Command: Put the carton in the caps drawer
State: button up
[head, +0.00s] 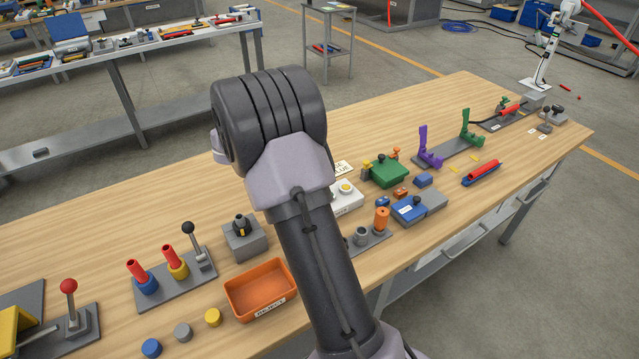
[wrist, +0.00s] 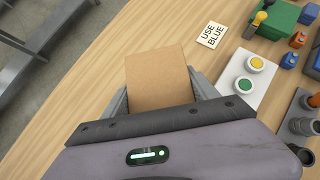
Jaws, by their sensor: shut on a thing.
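A plain brown carton (wrist: 158,76) sits between the two fingers of my gripper (wrist: 160,96) in the wrist view. My gripper is shut on it, with a finger along its left and right sides. The wood table lies behind the carton; I cannot tell how high it is held. In the head view my arm hides the gripper and carton. A blue tray-like part (head: 408,211) with a white label joins a grey block (head: 432,200) right of my arm. Its label is unreadable, so I cannot tell whether this is the caps drawer.
A USE BLUE card (wrist: 212,34) and a white button box (wrist: 247,76) lie right of the carton. An orange REJECT bin (head: 261,290) stands left of my arm. A green box (head: 387,173) and purple bracket (head: 429,148) stand farther right. Bare wood shows at the table's left back.

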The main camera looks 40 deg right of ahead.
notch_tip(320, 180, down, 11)
jog(key=b, duration=0.6)
jog(key=shift+w+f, duration=0.15)
jog(key=shift+r, duration=0.25)
jog(key=o, duration=1.5)
jog(key=shift+f, duration=0.1)
